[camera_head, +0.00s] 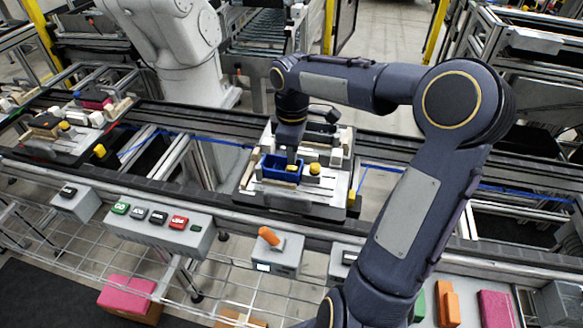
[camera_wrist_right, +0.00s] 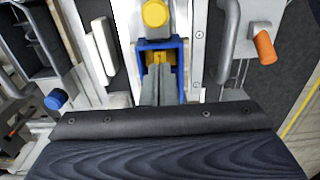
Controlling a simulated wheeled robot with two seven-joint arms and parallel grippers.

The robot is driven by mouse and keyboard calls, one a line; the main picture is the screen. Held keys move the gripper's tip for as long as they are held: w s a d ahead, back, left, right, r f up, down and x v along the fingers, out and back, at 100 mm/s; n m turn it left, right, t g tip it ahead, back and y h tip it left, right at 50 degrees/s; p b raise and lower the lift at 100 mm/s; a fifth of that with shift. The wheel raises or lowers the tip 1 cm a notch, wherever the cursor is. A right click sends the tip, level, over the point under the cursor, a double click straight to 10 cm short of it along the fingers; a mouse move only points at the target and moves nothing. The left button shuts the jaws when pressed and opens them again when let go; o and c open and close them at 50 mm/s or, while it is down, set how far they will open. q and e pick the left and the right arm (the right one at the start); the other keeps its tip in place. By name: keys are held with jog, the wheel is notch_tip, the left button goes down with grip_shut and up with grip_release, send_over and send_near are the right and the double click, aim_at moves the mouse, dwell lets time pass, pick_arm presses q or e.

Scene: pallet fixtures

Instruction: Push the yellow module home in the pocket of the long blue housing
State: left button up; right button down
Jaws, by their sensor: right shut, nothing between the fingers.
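The long blue housing (camera_head: 270,168) sits on the pallet fixture (camera_head: 315,205) in the middle of the conveyor. The yellow module (camera_head: 292,168) shows as a small yellow patch inside the housing, by my right gripper's fingertips (camera_head: 291,162). In the right wrist view the blue housing (camera_wrist_right: 142,47) frames the yellow module (camera_wrist_right: 158,58), and my shut grey fingers (camera_wrist_right: 158,85) reach into the housing right at the module. The fingers hold nothing. They hide part of the module, so its depth in the pocket cannot be told. My left gripper does not show.
A yellow round knob (camera_head: 315,169) stands close beside the housing. Pale clamp blocks and rails surround it on the fixture. Another loaded pallet (camera_head: 62,130) is at the left. The conveyor between the pallets is clear.

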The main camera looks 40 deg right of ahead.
aim_at(292, 167)
notch_tip(292, 167, up, 6)
jog(key=p, duration=0.4)
jog(key=shift+f, duration=0.25)
jog(key=s+a+m+t+y, duration=0.3)
jog(key=s+a+m, duration=0.6)
jog(key=s+a, duration=0.6)
jog(key=s+t, duration=0.2)
jog(key=s, duration=0.1)
jog(key=shift+s+r+m+t+y, duration=0.25)
jog(key=shift+s+m+t+y, duration=0.05)
jog(key=shift+s+y, duration=0.1)
jog(key=shift+w, duration=0.1)
